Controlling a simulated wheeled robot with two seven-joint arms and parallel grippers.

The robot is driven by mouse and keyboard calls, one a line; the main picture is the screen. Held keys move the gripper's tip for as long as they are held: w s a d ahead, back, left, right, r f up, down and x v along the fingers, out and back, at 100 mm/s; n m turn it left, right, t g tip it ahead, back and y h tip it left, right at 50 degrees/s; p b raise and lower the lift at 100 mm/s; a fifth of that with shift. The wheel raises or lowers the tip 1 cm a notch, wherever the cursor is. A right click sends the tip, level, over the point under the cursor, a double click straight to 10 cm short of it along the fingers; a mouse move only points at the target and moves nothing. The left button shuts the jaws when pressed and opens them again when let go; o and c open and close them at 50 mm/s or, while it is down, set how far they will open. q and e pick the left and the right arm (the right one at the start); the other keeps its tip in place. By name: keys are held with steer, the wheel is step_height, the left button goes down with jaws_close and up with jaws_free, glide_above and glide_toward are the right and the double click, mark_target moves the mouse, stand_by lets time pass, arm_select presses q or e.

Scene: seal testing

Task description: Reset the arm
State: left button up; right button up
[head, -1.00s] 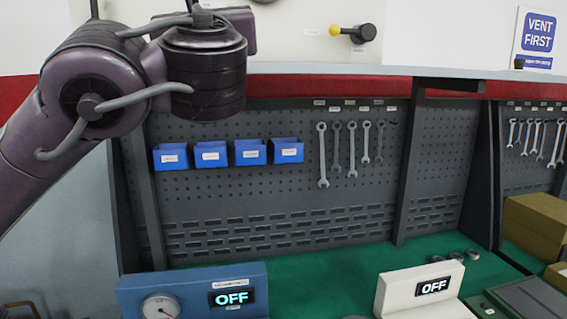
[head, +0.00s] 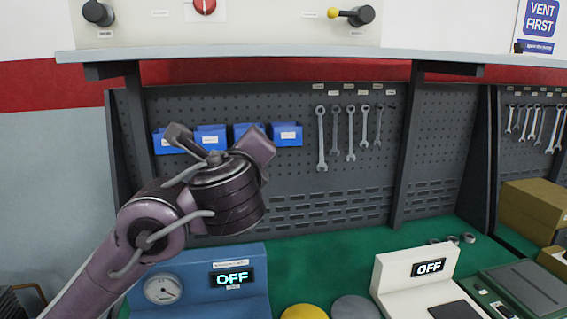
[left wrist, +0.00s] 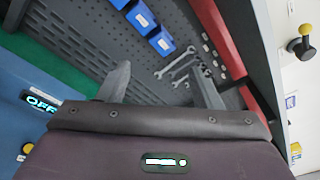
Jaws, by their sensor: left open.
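My left arm (head: 150,225) rises from the lower left of the head view, its wrist in front of the pegboard and above the blue tester. My left gripper (left wrist: 160,84) shows in the left wrist view with its two grey fingers spread wide apart and nothing between them. In the head view the gripper is partly hidden behind the wrist and overlaps the blue bins. My right arm and right gripper are not in view.
Blue bins (head: 288,134) and wrenches (head: 321,138) hang on the pegboard (head: 300,205). A blue tester (head: 197,283) and a white device (head: 415,275), both reading OFF, stand on the green bench. A shelf (head: 300,60) overhangs. A yellow disc (head: 304,312) sits at the front.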

arm_select(q)
steer(key=s+a+f+n+g+h, duration=0.1)
steer(key=s+f+n+g, duration=0.25)
steer(key=f, duration=0.65)
steer(key=s+a+f+n+g, duration=0.2)
steer(key=f+n, duration=0.3)
steer(key=f, duration=0.5)
steer(key=s+a+f+n+g+h, duration=0.1)
steer(key=s+f+n+g, duration=0.3)
steer(key=f, duration=0.6)
steer(key=s+a+f+n+g, duration=0.2)
steer(key=s+a+f+n, duration=0.2)
steer(key=s+f+n, duration=0.35)
steer(key=s+a+f+n+g, duration=0.2)
steer(key=s+a+f+n, duration=0.25)
steer(key=s+f, duration=0.45)
step_height(320, 180, down, 26)
steer(key=s+g, duration=0.1)
steer(key=s, duration=0.1)
steer(key=s+a+f+g, duration=0.1)
steer(key=s+a+f, duration=0.1)
steer(key=s+f, duration=0.8)
steer(key=s+a+f+y, duration=0.1)
steer(key=s+f, duration=0.9)
steer(key=f, duration=0.1)
steer(key=shift+s+a+m+g, duration=0.25)
steer(key=shift+a+m+g, duration=0.1)
steer(key=shift+a, duration=0.05)
